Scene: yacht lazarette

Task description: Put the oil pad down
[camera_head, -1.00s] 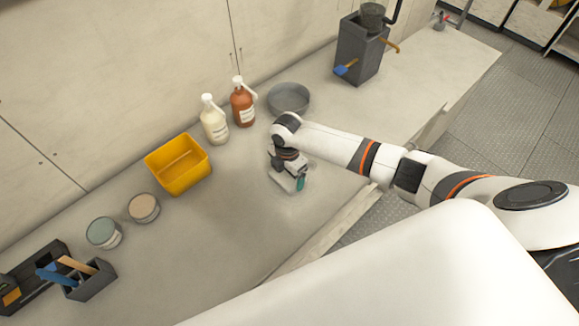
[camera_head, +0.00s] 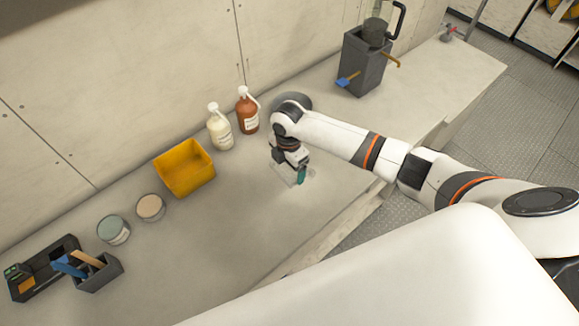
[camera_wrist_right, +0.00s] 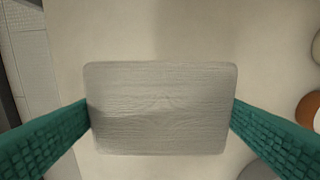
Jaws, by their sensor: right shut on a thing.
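The oil pad (camera_wrist_right: 162,108) is a pale grey, ribbed rectangle with rounded corners. In the right wrist view it lies flat between the two green fingers of my right gripper (camera_wrist_right: 160,118), which touch its short sides. In the head view my right gripper (camera_head: 297,178) points down over the bench, right of the bottles, and is shut on the pad. Only a pale edge of the pad shows there, and I cannot tell whether it touches the bench. My left gripper is not in view.
The bench (camera_head: 225,225) is clear in front of the gripper. A yellow bin (camera_head: 185,170), a cream bottle (camera_head: 220,130), a brown bottle (camera_head: 247,112) and two tins (camera_head: 113,229) stand along the back.

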